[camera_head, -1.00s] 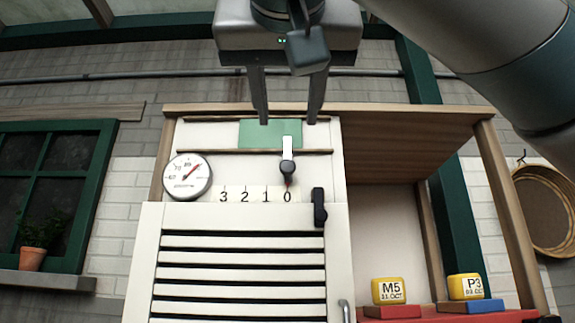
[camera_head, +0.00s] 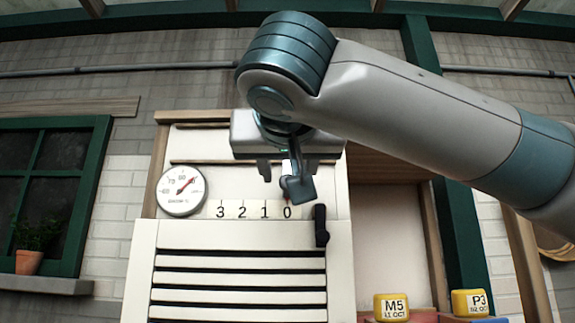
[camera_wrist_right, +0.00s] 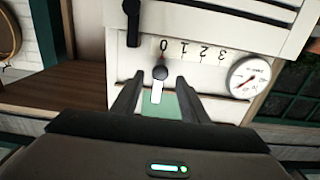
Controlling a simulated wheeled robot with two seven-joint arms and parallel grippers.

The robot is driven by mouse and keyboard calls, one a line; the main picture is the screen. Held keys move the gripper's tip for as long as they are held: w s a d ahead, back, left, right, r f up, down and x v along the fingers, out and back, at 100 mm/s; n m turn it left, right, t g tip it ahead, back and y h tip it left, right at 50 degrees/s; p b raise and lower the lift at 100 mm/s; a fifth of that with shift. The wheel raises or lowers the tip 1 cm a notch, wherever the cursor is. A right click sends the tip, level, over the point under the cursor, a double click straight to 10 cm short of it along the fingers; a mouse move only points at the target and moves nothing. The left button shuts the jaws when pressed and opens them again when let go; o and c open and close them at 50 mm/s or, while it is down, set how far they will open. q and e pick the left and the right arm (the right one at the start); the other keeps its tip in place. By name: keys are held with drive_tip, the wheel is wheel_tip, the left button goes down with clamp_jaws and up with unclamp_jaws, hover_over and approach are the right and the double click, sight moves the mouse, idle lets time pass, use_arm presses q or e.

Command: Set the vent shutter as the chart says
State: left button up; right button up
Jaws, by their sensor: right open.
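The vent shutter (camera_head: 240,262) is a white slatted panel under a scale strip (camera_head: 252,209) marked 3, 2, 1, 0. A slider with a white tab and black knob (camera_wrist_right: 160,72) stands at the 0 end in the right wrist view; the head view largely hides it behind my wrist. My right gripper (camera_head: 288,172) is open, its fingers on either side of the white tab, with visible gaps in the right wrist view (camera_wrist_right: 158,95). A round dial (camera_head: 181,191) has a red needle pointing up and right. No readable chart shows. My left gripper is out of view.
A black latch (camera_head: 320,225) sits just right of the 0. A green-framed window (camera_head: 97,190) with a potted plant (camera_head: 30,262) is at left.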

drive_tip(key=shift+w+p, duration=1.3)
drive_tip(key=shift+w, duration=1.35)
drive_tip(key=shift+c, duration=0.6)
clamp_jaws()
